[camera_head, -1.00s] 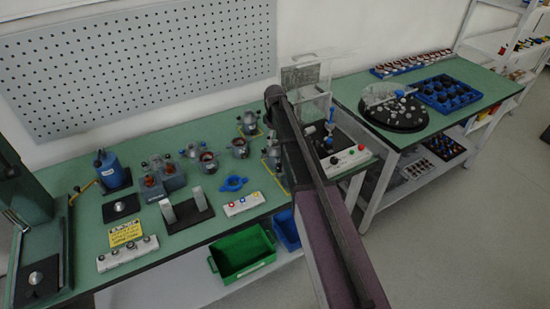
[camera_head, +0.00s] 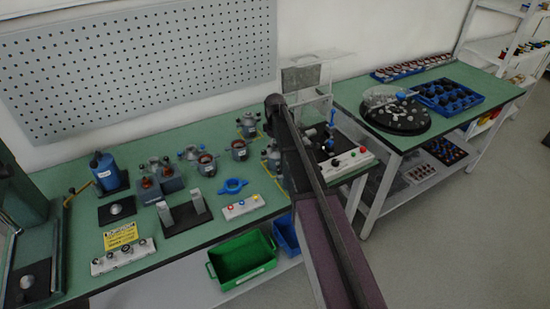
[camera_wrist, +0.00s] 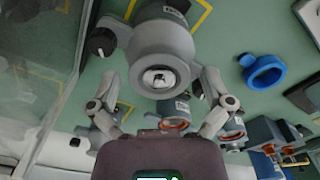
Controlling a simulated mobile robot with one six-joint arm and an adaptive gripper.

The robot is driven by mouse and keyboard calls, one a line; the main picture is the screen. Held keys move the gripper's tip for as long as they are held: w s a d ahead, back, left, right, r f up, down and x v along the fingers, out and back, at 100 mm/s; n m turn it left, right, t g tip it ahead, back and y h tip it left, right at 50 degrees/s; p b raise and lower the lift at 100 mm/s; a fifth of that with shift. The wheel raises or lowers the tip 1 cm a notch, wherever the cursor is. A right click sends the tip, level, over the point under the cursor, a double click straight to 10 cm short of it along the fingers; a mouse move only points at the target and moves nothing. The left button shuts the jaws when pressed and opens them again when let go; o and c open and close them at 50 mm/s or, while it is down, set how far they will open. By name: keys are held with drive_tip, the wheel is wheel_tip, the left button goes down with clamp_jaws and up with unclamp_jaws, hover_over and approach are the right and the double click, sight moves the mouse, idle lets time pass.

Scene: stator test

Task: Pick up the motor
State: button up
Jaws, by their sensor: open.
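A grey motor (camera_wrist: 160,55) with a round silver shaft end fills the upper middle of the wrist view. It stands by a yellow outline on the green bench top. My gripper (camera_wrist: 158,88) is open, its two fingers spread left and right, with the motor's round body beyond and between them. I cannot tell whether the fingers touch it. In the head view my arm covers my gripper, and a grey motor (camera_head: 270,153) shows partly beside the arm. Another grey motor (camera_head: 247,124) stands behind it.
Open housings with copper windings (camera_head: 207,164) stand left of my arm. A blue ring (camera_head: 232,186) lies in front of them; it also shows in the wrist view (camera_wrist: 263,70). A clear-walled station (camera_head: 315,105) stands close on the right. A green bin (camera_head: 243,258) sits below the bench edge.

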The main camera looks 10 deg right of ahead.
drive_tip(key=c, duration=1.3)
drive_tip(key=shift+r, duration=0.15)
wheel_tip(320, 180, up, 10)
drive_tip(key=p, duration=1)
drive_tip(key=shift+f, duration=0.2)
idle(2.2)
drive_tip(key=shift+r, duration=0.2)
idle(0.3)
wheel_tip(320, 180, up, 7)
drive_tip(key=p, duration=0.7)
wheel_tip(320, 180, down, 7)
drive_tip(key=b, duration=0.7)
drive_tip(key=shift+f, duration=0.2)
